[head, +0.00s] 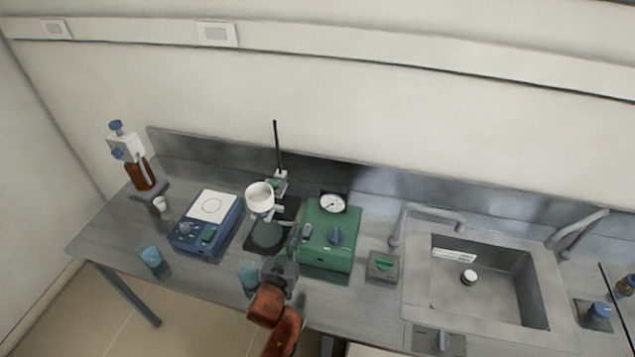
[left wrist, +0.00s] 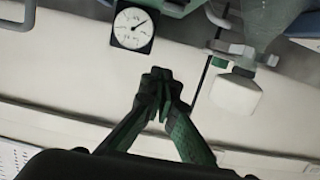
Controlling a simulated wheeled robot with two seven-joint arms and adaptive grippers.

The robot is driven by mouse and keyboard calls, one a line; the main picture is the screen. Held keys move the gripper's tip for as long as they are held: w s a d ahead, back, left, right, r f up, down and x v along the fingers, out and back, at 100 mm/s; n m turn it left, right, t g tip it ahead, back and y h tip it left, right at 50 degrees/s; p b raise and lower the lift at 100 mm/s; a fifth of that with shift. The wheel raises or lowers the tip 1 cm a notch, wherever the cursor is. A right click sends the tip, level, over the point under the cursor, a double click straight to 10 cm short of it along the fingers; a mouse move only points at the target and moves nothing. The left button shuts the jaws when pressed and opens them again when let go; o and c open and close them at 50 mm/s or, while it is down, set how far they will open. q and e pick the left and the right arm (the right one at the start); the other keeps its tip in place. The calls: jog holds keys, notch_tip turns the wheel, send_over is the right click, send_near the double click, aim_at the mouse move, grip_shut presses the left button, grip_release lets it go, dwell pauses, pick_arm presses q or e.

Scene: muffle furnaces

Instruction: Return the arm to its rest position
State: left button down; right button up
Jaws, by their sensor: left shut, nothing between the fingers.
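My left gripper (head: 297,236) reaches in from the bottom of the head view, over the bench between the stand and the green pump box. Its orange-brown arm link (head: 275,310) shows behind it. In the left wrist view the two dark green fingers (left wrist: 161,78) meet at their tips, shut with nothing between them. A round gauge (left wrist: 133,28) shows beyond them in that view. My right gripper is in neither view.
The green box with its gauge (head: 333,203) stands close to the gripper. A stand with a white funnel (head: 260,196), a blue stirrer (head: 189,238) and blue beakers (head: 151,256) are to the left. A sink (head: 483,285) lies right.

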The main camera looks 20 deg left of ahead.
pick_arm(q)
jog(key=s+a+f+g, duration=0.2)
jog(key=s+f, duration=0.2)
jog(key=s+a+f+g+y, duration=0.1)
jog(key=s+a+f, duration=0.2)
jog(key=s+f, duration=0.1)
jog(key=s+a+f+g, duration=0.2)
jog(key=s+a+f, duration=0.1)
jog(key=f, duration=0.1)
jog(key=shift+s+a+n+g+y, duration=0.25)
jog(key=shift+s+n+g+y, duration=0.05)
jog(key=shift+s+n, duration=0.1)
jog(key=s+a+f+m+g, duration=0.15)
jog(key=s+f+g, duration=0.25)
jog(key=s, duration=0.7)
jog(key=s+a+f+n+g, duration=0.1)
jog(key=s+a+f+g, duration=0.25)
jog(key=s, duration=0.75)
notch_tip(320, 180, down, 32)
jog(key=s+d+m+h+b, duration=0.1)
jog(key=s+d+b, duration=0.1)
jog(key=s+f+g+b, duration=0.1)
jog(key=s+f+g, duration=0.1)
jog(key=s+f, duration=1.6)
jog(key=shift+s+f+m, duration=0.35)
